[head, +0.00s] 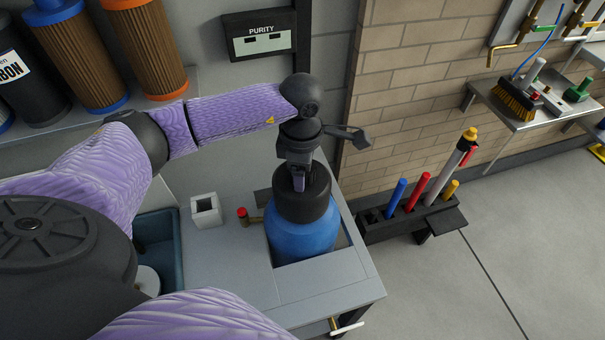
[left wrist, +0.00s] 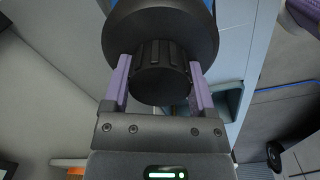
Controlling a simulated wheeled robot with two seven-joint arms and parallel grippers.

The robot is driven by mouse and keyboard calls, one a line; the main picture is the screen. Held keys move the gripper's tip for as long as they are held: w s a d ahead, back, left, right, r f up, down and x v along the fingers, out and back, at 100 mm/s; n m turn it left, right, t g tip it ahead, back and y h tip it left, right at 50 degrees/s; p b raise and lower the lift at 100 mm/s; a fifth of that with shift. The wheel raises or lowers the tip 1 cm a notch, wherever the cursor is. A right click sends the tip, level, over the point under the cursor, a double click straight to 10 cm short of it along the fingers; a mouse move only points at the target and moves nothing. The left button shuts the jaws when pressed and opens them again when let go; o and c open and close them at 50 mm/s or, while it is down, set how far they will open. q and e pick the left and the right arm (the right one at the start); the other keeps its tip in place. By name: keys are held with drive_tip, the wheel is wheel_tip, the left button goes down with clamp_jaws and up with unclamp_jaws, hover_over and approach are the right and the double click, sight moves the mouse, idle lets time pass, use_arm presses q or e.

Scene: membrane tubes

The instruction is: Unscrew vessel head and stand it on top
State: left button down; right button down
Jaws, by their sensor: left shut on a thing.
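The blue vessel (head: 303,242) stands upright in the cut-out of the grey bench, with a black vessel head (head: 308,208) on its top. My left gripper (head: 298,182) reaches down onto the head from above. In the left wrist view its two purple fingers (left wrist: 160,68) lie on either side of the ribbed black knob of the vessel head (left wrist: 160,90), shut on it. The head appears seated on the vessel; its thread is hidden. My right gripper is in neither view.
A red-capped valve (head: 243,213) sits close left of the vessel. A white square cup (head: 206,210) and a blue-green basin (head: 158,245) are further left. A black rack (head: 385,220) with coloured tubes stands right. Bare bench top (head: 335,285) lies in front.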

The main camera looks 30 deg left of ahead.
use_arm(q)
drive_tip(key=shift+s+d+f, duration=0.15)
drive_tip(key=shift+s+f, duration=0.1)
drive_tip(key=shift+f, duration=0.25)
drive_tip(key=shift+w, duration=0.35)
drive_tip(key=shift+s+r+p, duration=0.1)
drive_tip(key=shift+r+p, duration=0.5)
drive_tip(key=shift+r, duration=0.15)
drive_tip(key=shift+r+p, duration=1.5)
drive_tip(key=shift+r, duration=0.5)
